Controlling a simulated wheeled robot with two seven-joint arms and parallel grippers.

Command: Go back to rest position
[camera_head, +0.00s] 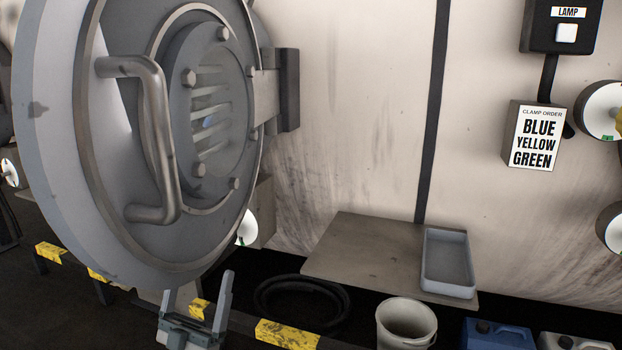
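One gripper (199,284), which I take to be my left, shows at the bottom left of the head view. Its two fingers point up and stand wide apart, with nothing between them. It is below the large round grey machine door (115,215) and apart from its bent bar handle (160,140). Its arm is cut off by the lower edge of the picture. My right gripper is not in view.
A hinge block (287,90) sits right of the door. A grey shelf (350,255) carries a shallow tray (447,262). Below are a black hose ring (300,283), white bucket (405,325), blue canister (495,335) and yellow-marked rail (287,335). A clamp-order sign (535,137) hangs right.

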